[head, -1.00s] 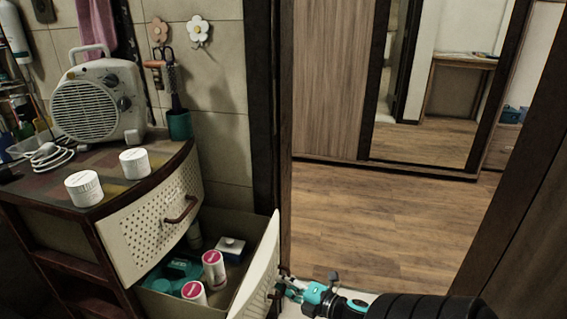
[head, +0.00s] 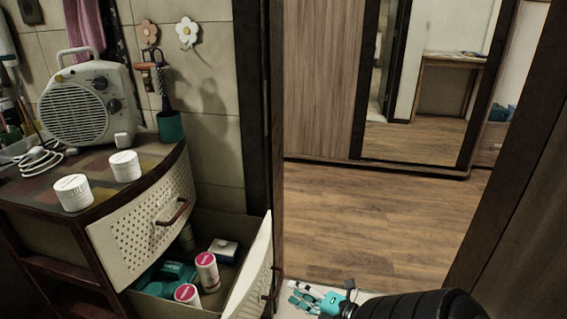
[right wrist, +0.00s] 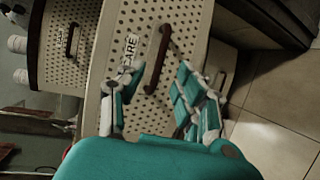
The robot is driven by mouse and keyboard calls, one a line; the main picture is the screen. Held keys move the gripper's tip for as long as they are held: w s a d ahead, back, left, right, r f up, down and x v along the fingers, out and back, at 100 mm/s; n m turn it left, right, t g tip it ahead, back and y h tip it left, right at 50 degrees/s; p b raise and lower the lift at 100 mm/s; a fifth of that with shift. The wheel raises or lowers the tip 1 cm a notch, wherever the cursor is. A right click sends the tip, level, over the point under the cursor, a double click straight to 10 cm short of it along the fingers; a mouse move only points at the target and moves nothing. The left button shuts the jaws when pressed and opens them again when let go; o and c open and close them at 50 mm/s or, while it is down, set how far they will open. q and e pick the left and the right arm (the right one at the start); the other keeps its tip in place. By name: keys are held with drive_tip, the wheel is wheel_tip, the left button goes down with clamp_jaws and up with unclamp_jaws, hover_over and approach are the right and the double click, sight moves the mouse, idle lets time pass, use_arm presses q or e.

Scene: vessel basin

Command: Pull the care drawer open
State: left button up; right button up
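The care drawer (head: 253,270) is the lower drawer of the cabinet at left. It stands pulled out, with bottles and boxes showing inside. Its perforated front carries the letters "CARE" in the right wrist view (right wrist: 112,68). Its dark curved handle (head: 274,283) is on the outer face and also shows in the right wrist view (right wrist: 158,60). My right gripper (head: 297,293) is just right of the handle, apart from it. My left gripper is not in view.
The upper drawer (head: 140,230) is shut. A fan heater (head: 85,105) and two white jars (head: 73,193) stand on the cabinet top. A dark door frame (head: 262,110) rises behind the drawer. Wooden floor (head: 370,220) beyond is clear.

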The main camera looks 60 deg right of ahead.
drive_tip(key=shift+s+r, duration=0.25)
drive_tip(key=shift+s, duration=1.05)
drive_tip(key=shift+s+r, duration=0.25)
drive_tip(key=shift+s, duration=1.05)
